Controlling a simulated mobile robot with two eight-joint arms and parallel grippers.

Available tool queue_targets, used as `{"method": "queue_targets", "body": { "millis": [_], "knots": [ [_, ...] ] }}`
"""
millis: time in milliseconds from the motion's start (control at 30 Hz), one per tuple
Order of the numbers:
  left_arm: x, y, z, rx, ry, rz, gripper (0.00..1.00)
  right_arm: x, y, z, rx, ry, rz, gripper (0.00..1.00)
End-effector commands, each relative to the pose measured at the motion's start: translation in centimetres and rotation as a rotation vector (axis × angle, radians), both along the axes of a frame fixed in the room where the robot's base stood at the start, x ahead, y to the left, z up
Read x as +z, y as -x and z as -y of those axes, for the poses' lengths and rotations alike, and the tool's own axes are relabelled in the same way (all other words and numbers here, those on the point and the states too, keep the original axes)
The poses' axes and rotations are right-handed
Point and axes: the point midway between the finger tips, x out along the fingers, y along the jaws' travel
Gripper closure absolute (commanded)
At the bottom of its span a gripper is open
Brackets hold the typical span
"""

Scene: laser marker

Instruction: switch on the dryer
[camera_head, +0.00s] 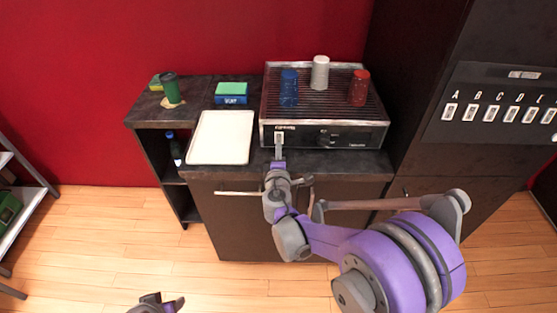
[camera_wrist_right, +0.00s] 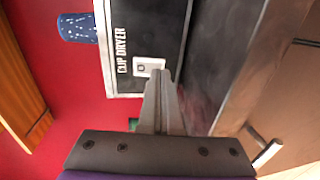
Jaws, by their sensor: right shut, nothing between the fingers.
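The cup dryer (camera_head: 350,137) is a metal-framed box with a dark ribbed top on the counter. Its white switch (camera_head: 279,137) sits at the left end of the front panel. In the right wrist view the switch (camera_wrist_right: 149,66) lies beside the "CUP DRYER" lettering. My right gripper (camera_head: 279,152) is shut and empty, its tips just in front of and below the switch. In the right wrist view the shut fingertips (camera_wrist_right: 160,76) overlap the switch's lower edge; I cannot tell if they touch it. My left gripper (camera_head: 162,303) is partly cut off at the bottom edge.
A blue cup (camera_head: 289,88), a white cup (camera_head: 320,73) and a red cup (camera_head: 359,88) stand on the dryer. A dark knob (camera_head: 327,138) is right of the switch. A white tray (camera_head: 221,137) lies left. A black cabinet panel with lettered switches (camera_head: 490,110) stands right.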

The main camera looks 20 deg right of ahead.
Motion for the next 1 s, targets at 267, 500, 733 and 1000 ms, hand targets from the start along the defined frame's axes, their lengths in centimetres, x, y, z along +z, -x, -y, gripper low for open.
{"method": "queue_targets", "body": {
  "millis": [267,500,733,1000],
  "knots": [
    [0.2,0.0,0.0,0.000,0.000,0.001,0.50,-0.2,-1.3,0.4,-0.001,0.000,0.000,1.00],
    [0.1,0.0,0.0,0.000,0.000,0.001,0.50,-0.2,-1.3,0.4,0.000,0.000,0.000,1.00],
    [0.0,0.0,0.0,0.000,0.000,0.000,0.50,-0.5,-1.8,0.5,0.000,0.000,0.000,1.00],
    [-0.1,0.0,0.0,0.000,0.000,0.000,0.50,-0.6,-1.5,0.4,0.000,0.000,0.000,1.00]
  ]
}}
